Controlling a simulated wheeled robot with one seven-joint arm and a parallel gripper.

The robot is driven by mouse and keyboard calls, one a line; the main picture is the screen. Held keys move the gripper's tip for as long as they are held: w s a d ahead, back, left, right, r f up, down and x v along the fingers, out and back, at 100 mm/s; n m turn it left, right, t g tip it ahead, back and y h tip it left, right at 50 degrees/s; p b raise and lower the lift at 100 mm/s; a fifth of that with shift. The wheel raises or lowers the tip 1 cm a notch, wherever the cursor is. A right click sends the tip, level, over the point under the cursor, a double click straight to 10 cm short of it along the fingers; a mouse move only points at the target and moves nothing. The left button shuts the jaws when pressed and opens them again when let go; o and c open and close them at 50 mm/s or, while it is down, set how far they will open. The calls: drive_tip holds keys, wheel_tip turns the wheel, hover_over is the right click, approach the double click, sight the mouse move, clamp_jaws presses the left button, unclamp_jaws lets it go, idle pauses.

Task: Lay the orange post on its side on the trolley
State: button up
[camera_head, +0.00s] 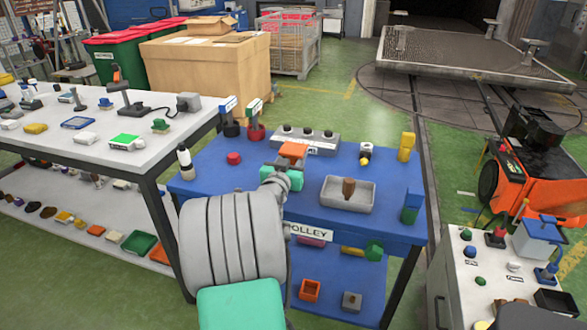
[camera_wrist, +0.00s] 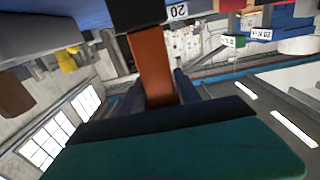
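The orange post (camera_head: 293,150) shows just beyond my gripper (camera_head: 284,167), over the blue trolley top (camera_head: 225,182) near its middle. In the wrist view, the orange post (camera_wrist: 152,65) runs between the two dark fingers of my gripper (camera_wrist: 160,88). They flank it closely and look shut on it. A black block (camera_wrist: 138,12) is at the post's far end, close to the blue surface. Whether the post touches the trolley top is hidden. My gripper and forearm cover part of the trolley's near edge.
A grey tray (camera_head: 347,202) with a brown piece stands right of my gripper. A grey unit with several knobs (camera_head: 305,139) is behind. A red knob (camera_head: 233,158), yellow block (camera_head: 406,147) and blue-green block (camera_head: 411,207) stand around. Bare blue top shows at left.

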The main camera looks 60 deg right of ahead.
clamp_jaws()
idle(0.9)
drive_tip(key=shift+r, duration=0.15)
